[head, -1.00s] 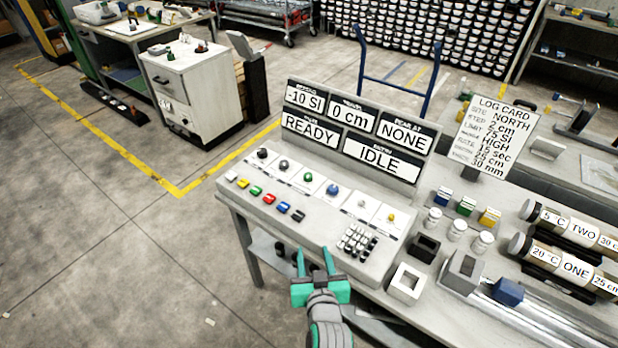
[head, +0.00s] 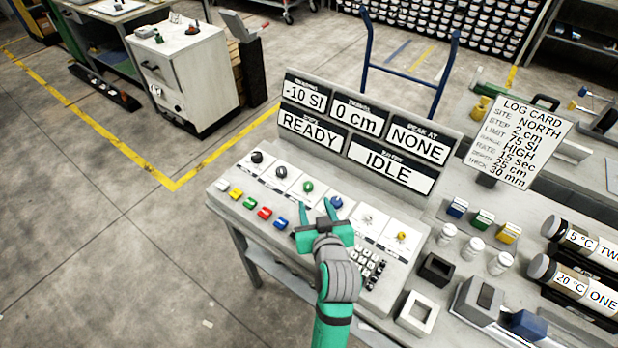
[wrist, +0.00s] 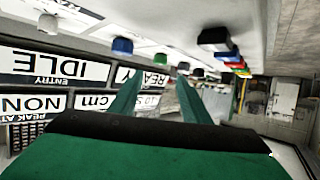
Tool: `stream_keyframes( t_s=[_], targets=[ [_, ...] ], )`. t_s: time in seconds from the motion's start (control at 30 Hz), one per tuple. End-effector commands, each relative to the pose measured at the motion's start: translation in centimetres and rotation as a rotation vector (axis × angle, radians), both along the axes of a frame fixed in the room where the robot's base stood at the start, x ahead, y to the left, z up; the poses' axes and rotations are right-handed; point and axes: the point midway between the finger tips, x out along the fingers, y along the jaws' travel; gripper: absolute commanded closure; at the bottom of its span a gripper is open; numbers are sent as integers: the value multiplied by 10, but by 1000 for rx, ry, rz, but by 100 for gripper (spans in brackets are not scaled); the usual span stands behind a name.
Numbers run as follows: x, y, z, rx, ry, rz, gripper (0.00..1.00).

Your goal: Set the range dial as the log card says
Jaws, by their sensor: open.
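The sloped console has a row of dials: black (head: 257,157), grey (head: 281,171), green (head: 308,187), blue (head: 336,202), pale (head: 368,220) and yellow (head: 401,236). Their printed labels are too small to read. My gripper (head: 316,206) is open and empty over the console near the green and blue dials. The wrist view, upside down, shows the blue dial (wrist: 122,46) and green dial (wrist: 160,58) beyond the fingers.
Coloured buttons (head: 264,212) and a keypad (head: 366,268) lie in front of the dials. The display panel (head: 362,135) behind reads -10 SI, 0 cm, NONE, READY, IDLE. Jars, blocks and labelled cylinders (head: 590,245) crowd the bench at right. Open floor lies left.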

Motion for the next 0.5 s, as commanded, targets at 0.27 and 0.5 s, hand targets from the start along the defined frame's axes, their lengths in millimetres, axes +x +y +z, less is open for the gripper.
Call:
stream_keyframes(
  t_s=[0.27,0.5],
  targets=[
    [33,5,-14,-1,1,1,57],
    [71,11,-29,-1,0,0,57]
  ],
)
